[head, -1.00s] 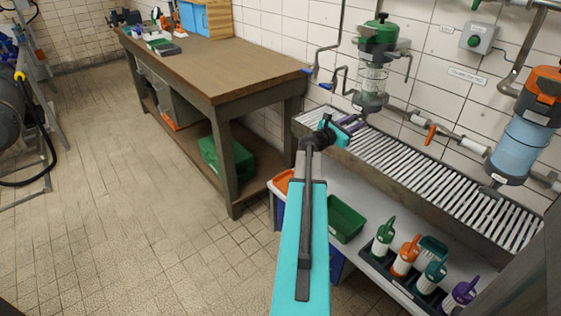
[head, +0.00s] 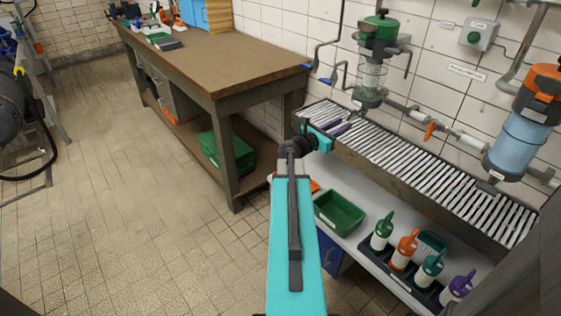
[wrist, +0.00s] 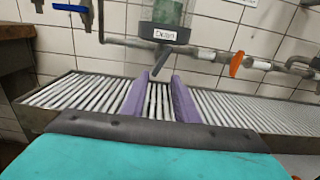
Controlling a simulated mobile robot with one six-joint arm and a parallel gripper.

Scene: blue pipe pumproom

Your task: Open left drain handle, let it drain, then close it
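The left vessel (head: 372,75) has a green top and a clear glass section and hangs on the wall. Its label is in the wrist view (wrist: 165,32), with a short grey spout below. An orange handle (head: 430,130) is on the pipe right of this vessel, and it also shows in the wrist view (wrist: 236,64). Blue handles (head: 325,80) are on pipes to its left. I cannot tell which is the left drain handle. My gripper (head: 338,130) is over the slatted grate; in the wrist view its purple fingers (wrist: 160,88) are apart with nothing between them.
The slatted grate (head: 440,180) runs along the wall below the pipes. An orange-topped blue vessel (head: 522,130) hangs at right. Bottles (head: 405,250) and a green tray (head: 340,213) are on the shelf below. A wooden workbench (head: 225,62) stands left, with open floor beside it.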

